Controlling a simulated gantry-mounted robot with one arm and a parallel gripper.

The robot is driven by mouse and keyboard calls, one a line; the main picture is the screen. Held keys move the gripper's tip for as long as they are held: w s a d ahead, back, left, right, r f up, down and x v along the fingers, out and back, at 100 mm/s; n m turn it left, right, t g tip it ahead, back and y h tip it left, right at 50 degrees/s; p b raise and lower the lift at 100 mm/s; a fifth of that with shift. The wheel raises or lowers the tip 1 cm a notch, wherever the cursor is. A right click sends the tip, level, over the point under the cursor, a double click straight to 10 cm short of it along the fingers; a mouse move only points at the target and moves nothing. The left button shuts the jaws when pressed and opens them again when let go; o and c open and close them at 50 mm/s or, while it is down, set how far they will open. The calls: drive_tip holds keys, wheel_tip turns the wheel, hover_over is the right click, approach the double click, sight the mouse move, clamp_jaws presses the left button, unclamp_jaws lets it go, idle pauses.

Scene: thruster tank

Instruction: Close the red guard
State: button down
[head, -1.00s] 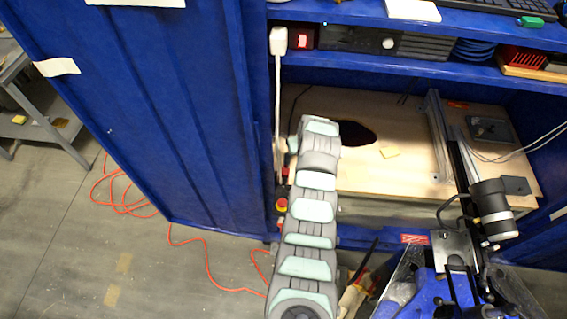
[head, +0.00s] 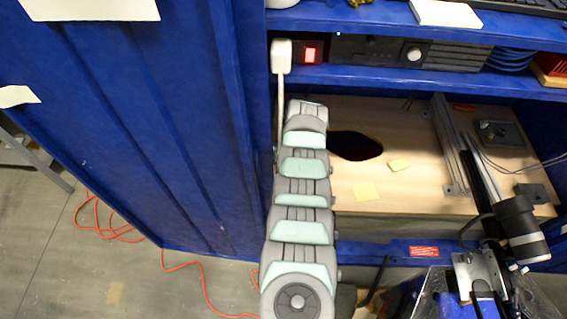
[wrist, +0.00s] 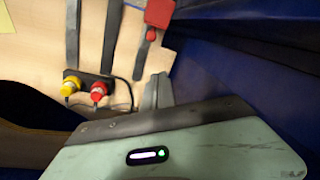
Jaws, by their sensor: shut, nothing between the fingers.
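In the wrist view a red flap, which looks like the guard (wrist: 159,12), is at the top edge, partly cut off. A small red piece (wrist: 151,35) sits just below it on a dark strip. I cannot tell whether the guard is open or closed. My gripper (wrist: 157,88) is shut and empty. Its grey fingers point up toward the red parts, with a gap in the picture. In the head view my arm reaches into the blue cabinet, and the gripper and guard are hidden.
A yellow plug (wrist: 70,87) and a red plug (wrist: 98,90) with a black cable stand left of the fingers. The blue cabinet wall (head: 160,120) is close left of my arm. The wooden board (head: 420,200) has a dark hole (head: 356,146).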

drive_tip(key=f, duration=0.1)
drive_tip(key=f+b, duration=0.2)
drive_tip(key=shift+a+f, duration=0.25)
drive_tip(key=shift+f, duration=0.1)
drive_tip(key=shift+s+d+r+p, duration=0.1)
drive_tip(key=shift+s+r+p, duration=0.35)
drive_tip(key=shift+p, duration=0.75)
drive_tip(key=p, duration=0.2)
drive_tip(key=shift+s+d+r+p, duration=0.15)
drive_tip(key=shift+s+d+p, duration=0.15)
drive_tip(key=shift+d, duration=0.1)
drive_tip(key=shift+s+d+p, duration=0.2)
drive_tip(key=shift+s+p, duration=0.35)
drive_tip(key=shift+p, duration=0.45)
drive_tip(key=shift+s+d+p, duration=0.2)
drive_tip(key=shift+d+p, duration=0.05)
drive_tip(key=shift+p, duration=0.3)
drive_tip(key=shift+s, duration=0.2)
drive_tip(key=shift+p, duration=0.3)
